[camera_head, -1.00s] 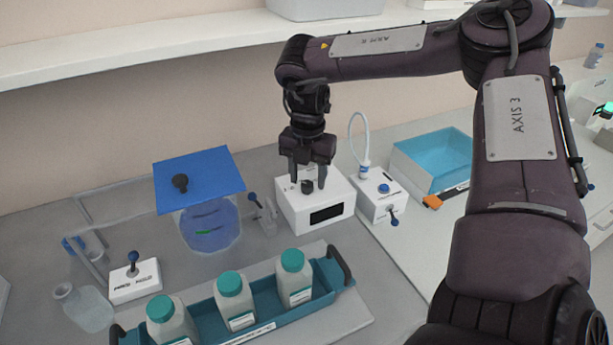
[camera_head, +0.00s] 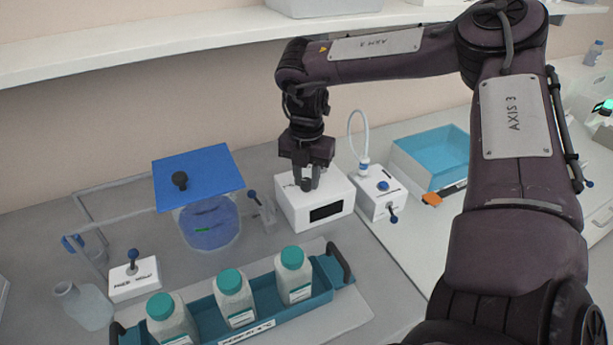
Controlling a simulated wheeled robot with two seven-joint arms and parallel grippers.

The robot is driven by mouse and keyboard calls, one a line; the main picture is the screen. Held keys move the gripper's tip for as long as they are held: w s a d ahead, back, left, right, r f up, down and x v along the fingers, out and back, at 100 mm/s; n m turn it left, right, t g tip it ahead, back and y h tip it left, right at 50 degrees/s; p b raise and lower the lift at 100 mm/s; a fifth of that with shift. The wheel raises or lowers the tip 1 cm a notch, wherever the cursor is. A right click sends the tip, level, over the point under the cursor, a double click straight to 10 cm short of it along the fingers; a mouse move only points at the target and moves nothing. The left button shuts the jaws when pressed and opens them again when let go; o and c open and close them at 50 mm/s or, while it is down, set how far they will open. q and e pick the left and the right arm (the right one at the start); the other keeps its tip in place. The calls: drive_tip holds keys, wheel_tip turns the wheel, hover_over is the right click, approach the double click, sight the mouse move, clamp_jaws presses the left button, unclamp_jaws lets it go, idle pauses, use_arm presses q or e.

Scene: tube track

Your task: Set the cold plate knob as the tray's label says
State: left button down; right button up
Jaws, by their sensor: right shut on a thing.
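My right gripper (camera_head: 307,182) points down over the white cold plate box (camera_head: 290,208) and is shut on the dark knob on its top. The fingers hide most of the knob (camera_head: 307,185), so its setting cannot be read. The box has a dark, blank-looking display on its front. The teal tray (camera_head: 262,312) stands in front and holds three white bottles with teal caps. A white label (camera_head: 247,333) is on the tray's front side; its text is too small to read. My left gripper is not in view.
Left of the box stands a blue-lidded clear vessel (camera_head: 208,225). A white switch box with a blue-tipped lever (camera_head: 134,278) is farther left. Right of the cold plate are another white device (camera_head: 380,192) and a blue bin (camera_head: 432,160). A shelf runs above.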

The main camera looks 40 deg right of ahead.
sight(307, 181)
drive_tip(key=m+b, duration=0.3)
drive_tip(key=shift+f+m, duration=0.15)
drive_tip(key=shift+m, duration=0.25)
drive_tip(key=shift+m+b, duration=1.45)
drive_tip(key=shift+m, duration=0.85)
drive_tip(key=shift+r, duration=0.2)
drive_tip(key=o, duration=1)
wheel_tip(307, 181, up, 8)
drive_tip(key=shift+f, duration=0.1)
drive_tip(key=shift+s+f, duration=0.1)
